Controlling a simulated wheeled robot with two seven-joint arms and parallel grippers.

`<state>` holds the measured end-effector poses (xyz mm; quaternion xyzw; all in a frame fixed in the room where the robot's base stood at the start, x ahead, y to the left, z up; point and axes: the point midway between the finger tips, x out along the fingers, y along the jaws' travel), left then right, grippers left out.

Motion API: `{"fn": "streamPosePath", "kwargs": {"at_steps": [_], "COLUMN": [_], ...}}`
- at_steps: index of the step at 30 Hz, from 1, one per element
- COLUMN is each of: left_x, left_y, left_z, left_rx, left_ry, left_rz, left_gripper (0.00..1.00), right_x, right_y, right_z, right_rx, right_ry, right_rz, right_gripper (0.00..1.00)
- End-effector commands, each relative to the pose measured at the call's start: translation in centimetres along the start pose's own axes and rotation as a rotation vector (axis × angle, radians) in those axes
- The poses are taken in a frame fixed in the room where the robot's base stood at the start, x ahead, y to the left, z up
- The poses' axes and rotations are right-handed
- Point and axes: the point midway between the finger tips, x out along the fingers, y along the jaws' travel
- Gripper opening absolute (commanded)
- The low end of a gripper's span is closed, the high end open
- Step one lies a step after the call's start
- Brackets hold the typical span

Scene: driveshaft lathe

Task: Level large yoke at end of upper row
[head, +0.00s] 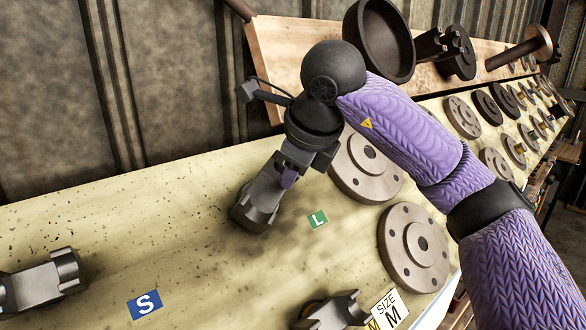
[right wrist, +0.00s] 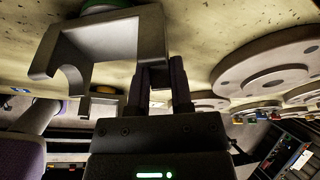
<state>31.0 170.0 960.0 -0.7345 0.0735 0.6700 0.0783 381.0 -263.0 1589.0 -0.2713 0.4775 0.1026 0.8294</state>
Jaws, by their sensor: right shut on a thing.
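My right gripper (head: 290,168) is shut on a grey metal yoke (head: 262,196), just left of the green L label (head: 318,219) on the pale, speckled board. In the right wrist view the yoke (right wrist: 118,42) shows its forked arms and a round notch, and the fingers (right wrist: 163,88) grip its right side. The yoke looks tilted in the head view. I cannot tell whether it touches the board. A third yoke (head: 338,312) is cut off at the bottom, by the M label. My left gripper is out of view.
Large flanged discs (head: 412,248) lie right of the L label, one partly behind my arm. More discs and small parts run along the board to the upper right. A wooden shelf (head: 280,55) behind holds a dark bowl (head: 380,42).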

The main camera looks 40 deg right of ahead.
Motion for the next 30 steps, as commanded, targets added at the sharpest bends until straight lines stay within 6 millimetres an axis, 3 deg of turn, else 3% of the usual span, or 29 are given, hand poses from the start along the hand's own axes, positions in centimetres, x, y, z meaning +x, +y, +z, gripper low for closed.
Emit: {"fn": "streamPosePath", "kwargs": {"at_steps": [7, 17, 25, 30], "left_x": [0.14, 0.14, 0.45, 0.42], "left_y": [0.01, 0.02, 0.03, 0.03], "left_z": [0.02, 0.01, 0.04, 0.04], "left_rx": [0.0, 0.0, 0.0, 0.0], "left_ry": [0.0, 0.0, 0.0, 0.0], "left_rz": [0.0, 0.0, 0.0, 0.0], "left_gripper": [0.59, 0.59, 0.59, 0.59], "right_x": [-0.18, -0.26, -0.22, -0.33], "right_y": [-0.16, -0.17, -0.18, -0.23], "right_z": [0.17, 0.24, 0.25, 0.31], "right_rx": [0.332, 0.392, 0.696, 0.73], "right_ry": [-0.013, -0.016, -0.019, -0.021], "right_rz": [0.084, 0.099, 0.183, 0.192], "right_gripper": [0.0, 0.0, 0.0, 0.0]}}
